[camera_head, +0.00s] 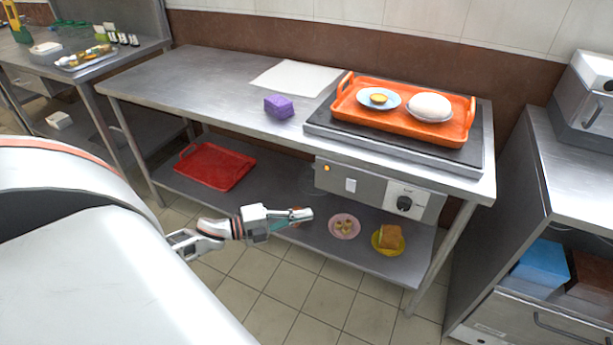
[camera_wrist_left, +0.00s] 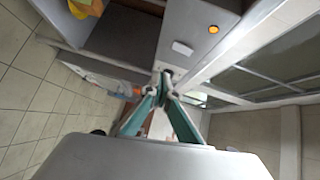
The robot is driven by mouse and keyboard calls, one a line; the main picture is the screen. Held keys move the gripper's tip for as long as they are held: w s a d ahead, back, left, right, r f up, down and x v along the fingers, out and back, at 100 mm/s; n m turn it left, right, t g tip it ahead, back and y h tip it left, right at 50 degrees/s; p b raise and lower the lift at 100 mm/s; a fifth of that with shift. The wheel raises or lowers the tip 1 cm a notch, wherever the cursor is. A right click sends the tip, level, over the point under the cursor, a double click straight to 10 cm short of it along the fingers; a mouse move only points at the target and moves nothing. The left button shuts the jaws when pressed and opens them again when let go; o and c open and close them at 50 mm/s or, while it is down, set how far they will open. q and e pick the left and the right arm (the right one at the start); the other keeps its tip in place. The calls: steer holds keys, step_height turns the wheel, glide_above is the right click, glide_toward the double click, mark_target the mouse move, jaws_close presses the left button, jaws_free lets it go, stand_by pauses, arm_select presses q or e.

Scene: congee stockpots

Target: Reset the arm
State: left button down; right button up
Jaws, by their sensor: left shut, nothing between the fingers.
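My left gripper (camera_head: 303,215) is in the head view, with its arm coming in from the left. It is in front of the steel table, below the height of its top. Its fingers are shut and nothing is held between them. In the left wrist view the fingertips (camera_wrist_left: 164,80) meet near the middle of the picture. My right gripper is not in either view.
The steel table (camera_head: 190,85) carries an orange tray (camera_head: 405,122) with a blue plate and a white dome-shaped thing, plus a purple block (camera_head: 279,106). Its lower shelf (camera_head: 375,262) holds a red tray (camera_head: 214,166) and two plates. The tiled floor (camera_head: 285,305) in front is clear.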

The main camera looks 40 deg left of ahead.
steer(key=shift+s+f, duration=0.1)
arm_select(q)
steer(key=shift+d, duration=0.1)
